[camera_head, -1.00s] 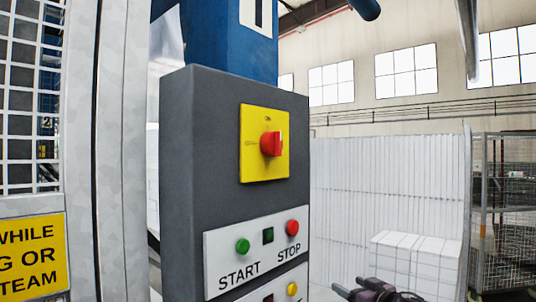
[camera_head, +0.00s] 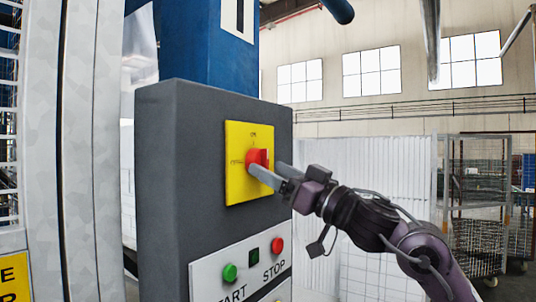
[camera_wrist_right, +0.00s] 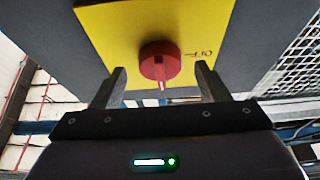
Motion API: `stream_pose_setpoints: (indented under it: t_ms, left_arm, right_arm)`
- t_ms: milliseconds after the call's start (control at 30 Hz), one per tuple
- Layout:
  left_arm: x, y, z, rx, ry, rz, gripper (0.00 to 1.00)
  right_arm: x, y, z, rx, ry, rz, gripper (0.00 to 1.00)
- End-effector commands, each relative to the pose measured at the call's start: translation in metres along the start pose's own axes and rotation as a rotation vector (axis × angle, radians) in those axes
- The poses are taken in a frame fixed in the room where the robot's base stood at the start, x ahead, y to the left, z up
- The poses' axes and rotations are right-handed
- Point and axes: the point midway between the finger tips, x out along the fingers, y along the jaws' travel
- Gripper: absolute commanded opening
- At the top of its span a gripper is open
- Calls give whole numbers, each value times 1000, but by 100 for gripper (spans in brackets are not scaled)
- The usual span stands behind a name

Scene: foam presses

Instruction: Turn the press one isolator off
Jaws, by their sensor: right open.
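The isolator is a red rotary knob (camera_head: 256,158) on a yellow plate (camera_head: 236,185), fixed to the face of a dark grey control box (camera_head: 180,190). My right gripper (camera_head: 268,174) is at the knob, coming in from the right, with its fingers apart. In the right wrist view the red knob (camera_wrist_right: 160,62) sits between the two open fingers, with a gap on each side. The word OFF shows on the yellow plate (camera_wrist_right: 110,22) to the right of the knob there. My left gripper is not in view.
Below the isolator a white panel carries a green START button (camera_head: 230,272) and a red STOP button (camera_head: 277,245). A blue column (camera_head: 205,60) rises behind the box. A wire cage trolley (camera_head: 475,200) stands at the right.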

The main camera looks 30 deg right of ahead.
Motion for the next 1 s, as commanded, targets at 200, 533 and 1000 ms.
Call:
stream_pose_setpoints:
  t_ms: [200, 533, 1000]
  left_arm:
    - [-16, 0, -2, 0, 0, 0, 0]
    - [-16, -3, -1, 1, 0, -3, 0]
    - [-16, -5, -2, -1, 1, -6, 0]
  right_arm:
    - [17, 0, -2, 1, 1, 0, 68]
    - [19, 0, 1, 0, 0, 1, 67]
    - [19, 1, 1, -4, 1, -1, 24]
